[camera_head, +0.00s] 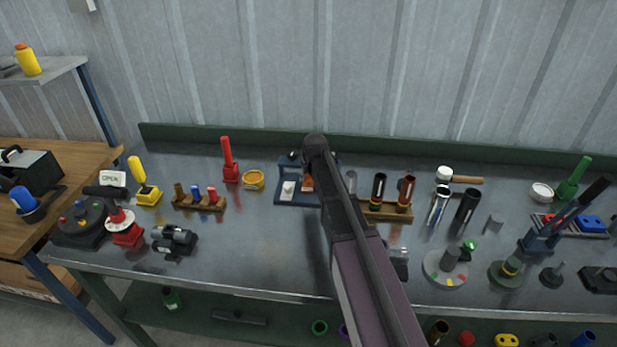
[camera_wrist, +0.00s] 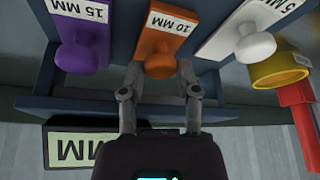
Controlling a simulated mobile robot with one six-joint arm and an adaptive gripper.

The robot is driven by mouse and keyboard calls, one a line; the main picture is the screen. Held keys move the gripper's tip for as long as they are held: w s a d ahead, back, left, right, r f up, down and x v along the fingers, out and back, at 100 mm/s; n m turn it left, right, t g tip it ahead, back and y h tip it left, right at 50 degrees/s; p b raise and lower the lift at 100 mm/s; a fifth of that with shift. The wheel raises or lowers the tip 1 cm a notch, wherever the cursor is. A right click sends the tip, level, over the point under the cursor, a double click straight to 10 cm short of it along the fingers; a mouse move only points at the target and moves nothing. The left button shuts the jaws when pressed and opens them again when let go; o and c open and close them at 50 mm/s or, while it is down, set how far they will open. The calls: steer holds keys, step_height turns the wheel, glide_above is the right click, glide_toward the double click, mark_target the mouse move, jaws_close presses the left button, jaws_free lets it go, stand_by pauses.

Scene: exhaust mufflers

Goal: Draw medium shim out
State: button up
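The orange shim marked 10 MM (camera_wrist: 168,32) sits in a dark blue rack (camera_head: 294,200), between a purple shim marked 15 MM (camera_wrist: 82,32) and a white shim (camera_wrist: 247,32) whose label is partly cut off. Each shim has a round knob. In the head view the orange shim (camera_head: 307,184) shows beside the white one, while my arm hides the purple one. My gripper (camera_wrist: 157,72) is open, its fingertips on either side of the orange knob's lower part. I cannot tell whether they touch it. The head view hides the fingers.
A yellow ring (camera_wrist: 281,70) and a red tool (camera_wrist: 300,110) are beside the white shim's side of the rack. A framed label (camera_wrist: 68,146) is near my gripper. A wooden stand (camera_head: 385,212) with dark cylinders is right of my arm. The bench has clear room left of my arm (camera_head: 265,240).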

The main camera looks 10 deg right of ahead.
mark_target(306, 191)
jaws_close()
steer(key=shift+s+a, duration=0.25)
steer(key=shift+s, duration=0.55)
steer(key=shift+s+a, duration=0.3)
steer(key=shift+s, duration=0.45)
steer(key=shift+s+a, duration=0.25)
steer(key=shift+s, duration=0.55)
steer(key=o, duration=0.9)
jaws_free()
steer(key=shift+w, duration=0.1)
